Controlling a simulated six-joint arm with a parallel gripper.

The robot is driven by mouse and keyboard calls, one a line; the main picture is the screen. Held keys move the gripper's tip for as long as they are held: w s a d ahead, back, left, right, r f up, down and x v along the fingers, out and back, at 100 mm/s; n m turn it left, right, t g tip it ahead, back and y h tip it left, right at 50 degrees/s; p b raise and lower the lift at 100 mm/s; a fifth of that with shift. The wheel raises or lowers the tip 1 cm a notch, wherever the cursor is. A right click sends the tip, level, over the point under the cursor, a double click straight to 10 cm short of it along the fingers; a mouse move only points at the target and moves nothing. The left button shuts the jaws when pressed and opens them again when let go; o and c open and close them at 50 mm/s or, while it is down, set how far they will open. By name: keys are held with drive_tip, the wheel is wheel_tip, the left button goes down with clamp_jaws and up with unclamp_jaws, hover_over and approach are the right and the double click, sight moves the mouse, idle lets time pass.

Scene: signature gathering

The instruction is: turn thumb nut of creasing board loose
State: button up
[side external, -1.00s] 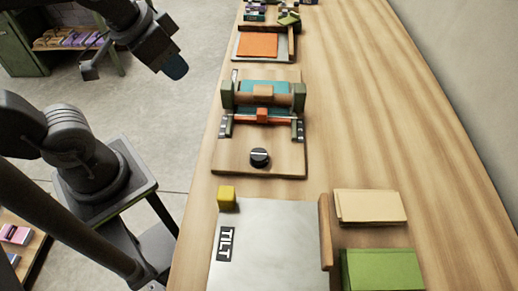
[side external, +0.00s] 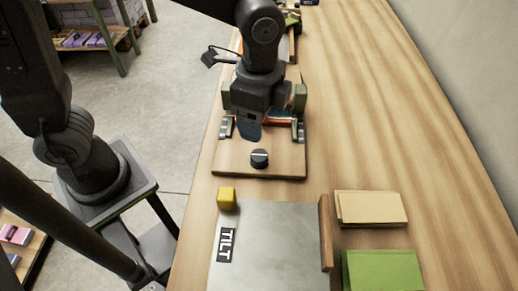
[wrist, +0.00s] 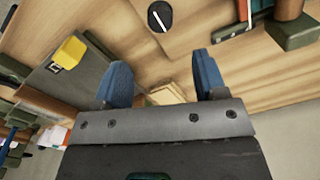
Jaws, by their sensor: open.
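The thumb nut is a round black knob (side external: 260,158) with a white line across its top, on the front part of the wooden creasing board (side external: 226,160). It also shows at the top of the wrist view (wrist: 160,16). My gripper (side external: 250,132) hangs above the board, behind the knob in the side view, and hides much of the board's roller and orange slider. In the wrist view the two blue fingers of my gripper (wrist: 165,85) are spread apart with nothing between them. The knob lies beyond the fingertips, clear of both.
A yellow block (side external: 227,198) sits at the corner of a grey plate marked TILT (side external: 280,240). A wooden strip (side external: 326,233) edges this plate. Beige sheets (side external: 370,207) and a green stack (side external: 382,271) lie to the right. The table's right side is clear.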

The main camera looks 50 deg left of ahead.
sight(259, 155)
wheel_tip(259, 155, down, 10)
drive_tip(key=shift+f, duration=0.1)
idle(0.4)
drive_tip(key=c, duration=0.9)
